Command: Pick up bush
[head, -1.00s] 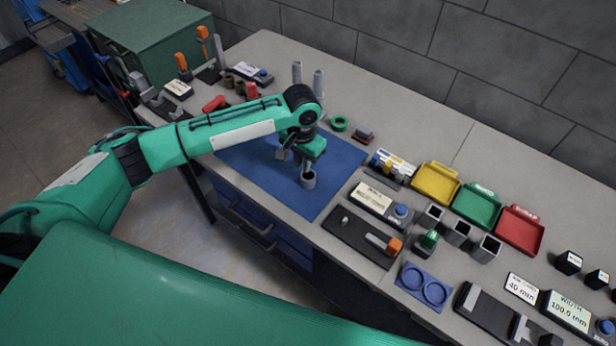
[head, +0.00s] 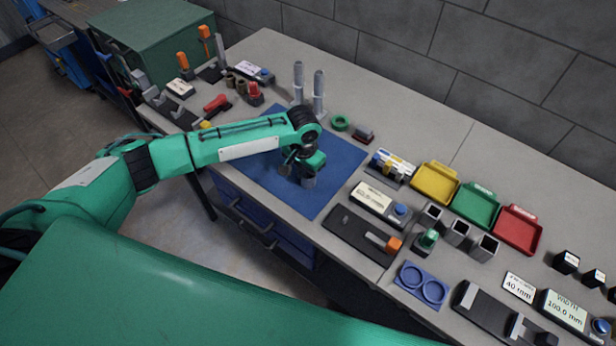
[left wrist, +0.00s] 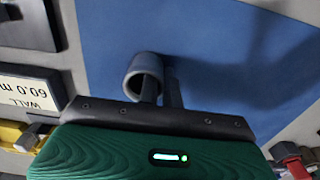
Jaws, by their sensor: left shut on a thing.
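My left gripper (head: 304,174) is low over the mat, at the bush. In the left wrist view its narrow fingers (left wrist: 161,88) are shut on the bush's wall, one at the opening and one beside it. The green gripper body hides part of the bush in the head view. I cannot tell whether the bush touches the mat. My right gripper is not in view.
Right of the mat stand a labelled display box (head: 375,201) and a black gauge with an orange block (head: 362,236). Yellow (head: 435,184), green (head: 476,204) and red trays (head: 518,229) stand further right. Two grey upright posts (head: 319,92) stand behind the mat.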

